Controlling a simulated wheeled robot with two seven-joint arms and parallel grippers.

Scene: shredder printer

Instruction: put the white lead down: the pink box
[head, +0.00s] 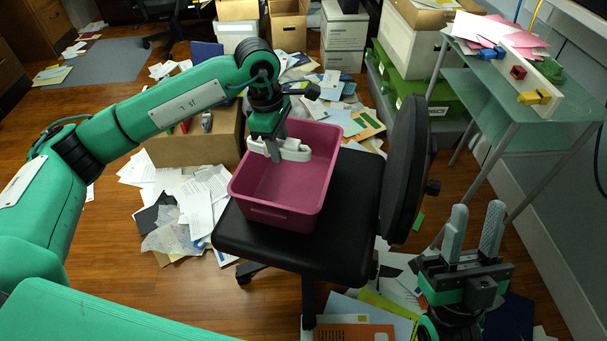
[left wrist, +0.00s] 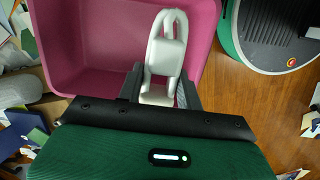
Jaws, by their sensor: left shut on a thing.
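The pink box (head: 262,214) is an open bin standing on the black seat of an office chair. My left gripper (head: 276,150) is over the box's opening and is shut on the white lead (head: 294,150), a looped white piece. In the left wrist view the lead (left wrist: 166,52) sits between the fingers, with the pink box (left wrist: 95,45) behind and below it. How far the lead is above the box floor I cannot tell exactly. The box looks empty otherwise. My right gripper (head: 470,238) is at the lower right, away from the box, fingers apart and empty.
The chair's backrest (head: 405,155) rises just right of the box. A glass table (head: 525,110) with papers stands at the right. A cardboard box (head: 195,143) stands behind left. Papers (head: 185,205) litter the floor around the chair.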

